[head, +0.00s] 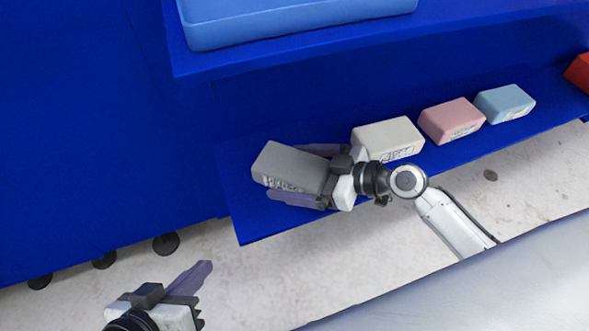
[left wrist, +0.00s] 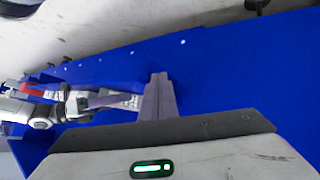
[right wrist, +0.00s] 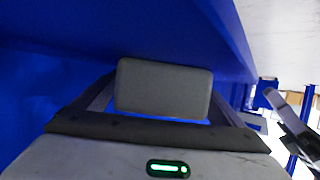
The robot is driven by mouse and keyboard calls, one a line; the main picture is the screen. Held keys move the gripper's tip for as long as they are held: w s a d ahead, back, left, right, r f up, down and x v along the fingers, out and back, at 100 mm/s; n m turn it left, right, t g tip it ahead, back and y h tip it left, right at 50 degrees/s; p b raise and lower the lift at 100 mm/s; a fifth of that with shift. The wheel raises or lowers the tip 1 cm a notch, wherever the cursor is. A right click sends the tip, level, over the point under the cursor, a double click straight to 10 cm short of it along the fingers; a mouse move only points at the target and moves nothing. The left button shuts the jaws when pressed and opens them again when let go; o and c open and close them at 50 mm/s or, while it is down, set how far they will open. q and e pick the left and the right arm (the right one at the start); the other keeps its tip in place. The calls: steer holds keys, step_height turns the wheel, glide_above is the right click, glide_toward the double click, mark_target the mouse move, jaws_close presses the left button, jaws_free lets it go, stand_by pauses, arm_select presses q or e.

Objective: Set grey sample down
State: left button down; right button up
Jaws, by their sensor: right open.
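The grey sample (head: 285,167) is a grey block with a printed label on its front side. It sits at the left end of the blue shelf (head: 240,222), between the spread fingers of my right gripper (head: 300,175). In the right wrist view the grey sample (right wrist: 164,88) is between the two fingers, with a gap visible on its sides, so the gripper is open around it. My left gripper (head: 190,285) is low at the left over the floor, away from the shelf and holding nothing visible. In the left wrist view only one finger shows clearly.
Right of the grey sample on the shelf stand a cream block (head: 388,137), a pink block (head: 451,120) and a light blue block (head: 504,103). A red object (head: 578,72) is at the far right. A large blue block (head: 290,20) lies on the upper level.

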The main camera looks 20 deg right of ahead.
mark_target(321, 174)
steer(key=shift+p+v, duration=0.3)
steer(key=shift+v, duration=0.75)
steer(key=p+v, duration=0.1)
steer(key=v, duration=0.7)
steer(key=shift+s+r, duration=0.1)
steer(key=shift+s, duration=0.05)
arm_select(q)
steer(key=shift+s+a+f, duration=0.1)
steer(key=shift+a+f, duration=0.05)
